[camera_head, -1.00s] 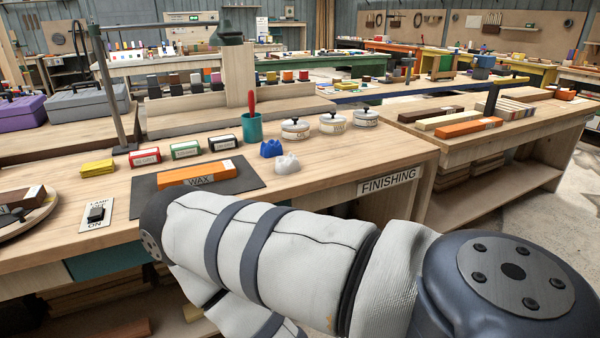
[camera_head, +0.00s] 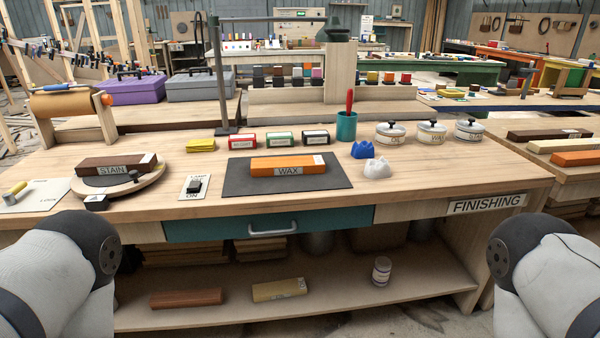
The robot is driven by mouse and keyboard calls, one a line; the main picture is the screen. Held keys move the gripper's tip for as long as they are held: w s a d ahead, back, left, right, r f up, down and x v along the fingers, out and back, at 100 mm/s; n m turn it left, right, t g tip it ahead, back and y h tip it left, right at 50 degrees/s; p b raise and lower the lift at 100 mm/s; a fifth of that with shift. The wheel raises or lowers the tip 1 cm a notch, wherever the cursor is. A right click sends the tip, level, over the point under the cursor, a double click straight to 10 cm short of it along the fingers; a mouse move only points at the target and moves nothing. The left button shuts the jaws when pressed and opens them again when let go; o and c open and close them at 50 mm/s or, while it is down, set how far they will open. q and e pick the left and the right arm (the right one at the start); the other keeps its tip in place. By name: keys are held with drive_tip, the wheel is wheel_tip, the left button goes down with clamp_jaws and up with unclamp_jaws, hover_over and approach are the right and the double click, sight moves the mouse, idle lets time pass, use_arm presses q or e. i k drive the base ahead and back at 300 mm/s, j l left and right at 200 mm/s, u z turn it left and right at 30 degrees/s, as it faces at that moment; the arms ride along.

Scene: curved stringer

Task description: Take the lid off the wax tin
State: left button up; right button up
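Three round white tins with knobbed lids stand in a row at the back right of the bench. The middle one, whose small label appears to read WAX, is the wax tin (camera_head: 431,134); its lid (camera_head: 432,125) is on. The left tin (camera_head: 390,134) appears to read OIL; the right tin's (camera_head: 469,131) label is too small to read surely. Only links of my arms show, at the lower left and lower right corners. Neither gripper is in view, and both arms are clear of the tins.
A teal cup (camera_head: 346,126) with a red-handled tool stands left of the tins. Blue (camera_head: 362,150) and white (camera_head: 376,168) lumps lie in front of them. An orange bar (camera_head: 288,165) lies on a dark mat (camera_head: 236,183). The right front of the bench is clear.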

sight(432, 126)
drive_tip(key=k+l, duration=0.1)
drive_tip(key=l, duration=0.25)
drive_tip(key=k+l+z, duration=0.1)
drive_tip(key=l, duration=0.3)
drive_tip(key=k+l, duration=0.15)
drive_tip(key=l, duration=0.2)
drive_tip(key=k+l, duration=0.1)
drive_tip(key=l, duration=0.3)
drive_tip(key=k+l+z, duration=0.1)
drive_tip(key=l, duration=0.25)
